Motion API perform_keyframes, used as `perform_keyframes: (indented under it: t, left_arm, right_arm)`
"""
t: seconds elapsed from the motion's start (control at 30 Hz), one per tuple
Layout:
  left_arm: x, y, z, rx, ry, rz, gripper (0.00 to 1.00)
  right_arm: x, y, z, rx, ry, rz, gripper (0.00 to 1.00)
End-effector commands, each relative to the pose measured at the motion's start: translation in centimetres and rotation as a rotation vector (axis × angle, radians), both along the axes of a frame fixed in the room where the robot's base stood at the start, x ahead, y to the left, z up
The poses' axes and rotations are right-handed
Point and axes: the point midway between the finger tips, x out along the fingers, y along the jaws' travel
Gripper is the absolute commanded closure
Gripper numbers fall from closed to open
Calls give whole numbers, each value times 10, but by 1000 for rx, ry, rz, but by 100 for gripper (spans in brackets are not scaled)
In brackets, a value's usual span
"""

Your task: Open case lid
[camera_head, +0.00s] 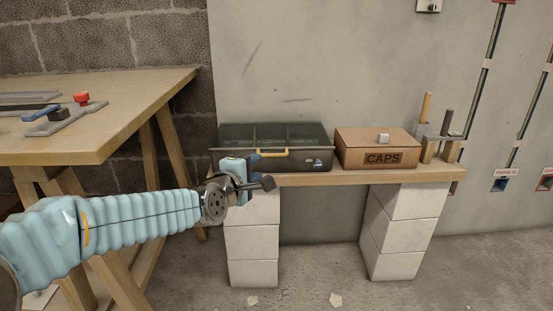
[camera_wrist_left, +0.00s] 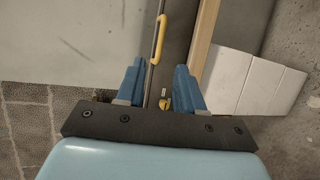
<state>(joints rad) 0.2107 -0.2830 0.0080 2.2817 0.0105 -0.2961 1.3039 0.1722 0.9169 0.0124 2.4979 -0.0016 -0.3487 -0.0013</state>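The case (camera_head: 319,163) is a dark, low box with a see-through lid (camera_head: 285,133), lying shut on the wooden bench. A yellow handle (camera_head: 272,154) is on its front and also shows in the left wrist view (camera_wrist_left: 159,38). A small yellow latch-like part (camera_wrist_left: 165,103) is low between my fingers in the wrist view. My left gripper (camera_head: 250,179) is at the front left of the case and hides part of its front. In the wrist view my left gripper (camera_wrist_left: 158,85) is open, its blue fingers apart on either side of the case front. I cannot tell whether they touch it. My right gripper is not in view.
A brown CAPS box (camera_head: 376,148) stands right of the case, then a holder with upright tools (camera_head: 437,140). The bench (camera_head: 340,178) rests on white blocks (camera_head: 252,243). A wooden table (camera_head: 120,100) with clamps is at left. A wall stands close behind.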

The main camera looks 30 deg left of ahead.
Motion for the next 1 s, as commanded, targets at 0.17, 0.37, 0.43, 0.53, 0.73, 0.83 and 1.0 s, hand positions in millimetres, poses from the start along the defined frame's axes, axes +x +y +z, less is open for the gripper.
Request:
perform_keyframes:
  t: [0.17, 0.37, 0.43, 0.53, 0.73, 0.83, 1.0]
  left_arm:
    - [43, 6, -10, 1, 5, -2, 63]
    - [83, 12, -18, 1, 3, -2, 63]
    - [92, 13, -19, 1, 3, -2, 63]
    - [102, 15, -21, 0, 2, -1, 63]
    - [108, 16, -22, 1, 2, -2, 63]
    - [108, 16, -22, 1, 2, -2, 63]
    - [107, 16, -22, 2, 2, -2, 79]
  right_arm:
    - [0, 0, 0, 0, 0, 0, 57]
    - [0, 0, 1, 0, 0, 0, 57]
    - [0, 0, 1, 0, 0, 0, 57]
    - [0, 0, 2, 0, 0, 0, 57]
    - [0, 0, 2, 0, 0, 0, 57]
    - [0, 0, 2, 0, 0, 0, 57]
    - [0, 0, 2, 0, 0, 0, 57]
